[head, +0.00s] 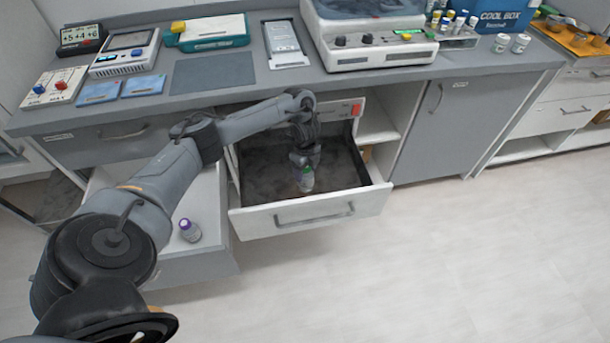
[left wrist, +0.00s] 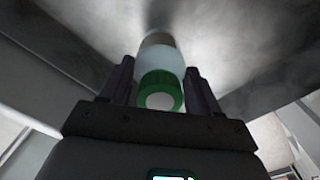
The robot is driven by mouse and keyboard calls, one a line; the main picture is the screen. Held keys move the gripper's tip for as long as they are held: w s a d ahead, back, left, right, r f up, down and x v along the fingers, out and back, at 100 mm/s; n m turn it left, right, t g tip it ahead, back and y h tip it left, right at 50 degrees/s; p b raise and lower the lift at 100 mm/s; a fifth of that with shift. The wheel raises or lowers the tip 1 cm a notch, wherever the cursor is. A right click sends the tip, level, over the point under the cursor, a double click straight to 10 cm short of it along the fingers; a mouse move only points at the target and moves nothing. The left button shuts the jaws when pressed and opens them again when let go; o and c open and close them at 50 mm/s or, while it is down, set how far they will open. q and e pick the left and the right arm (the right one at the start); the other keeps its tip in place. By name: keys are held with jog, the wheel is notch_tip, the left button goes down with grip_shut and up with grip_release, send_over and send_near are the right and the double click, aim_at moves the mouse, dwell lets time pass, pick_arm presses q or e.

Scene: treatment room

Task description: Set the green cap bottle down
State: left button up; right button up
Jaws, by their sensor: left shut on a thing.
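The green cap bottle (head: 307,181) is in my left gripper (head: 305,165), over the inside of an open white drawer (head: 311,213) in the head view. In the left wrist view, the bottle (left wrist: 160,92) sits between the two dark fingers, its green cap towards the camera and its pale body pointing away. The fingers are shut on it. A grey misty surface lies beyond the bottle; I cannot tell whether the bottle touches the drawer floor. My right gripper is not in view.
A purple-capped bottle (head: 190,231) stands on another pulled-out drawer at the lower left. The drawer's walls surround the gripper. The worktop (head: 400,83) above carries devices and a cool box (head: 503,20). The floor at the right is clear.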

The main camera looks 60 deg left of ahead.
pick_arm(q)
jog(key=shift+f, duration=0.75)
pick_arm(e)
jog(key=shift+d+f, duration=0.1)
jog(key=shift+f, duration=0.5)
pick_arm(q)
jog(key=shift+r, duration=0.1)
jog(key=shift+f, duration=0.6)
jog(key=o, duration=1.2)
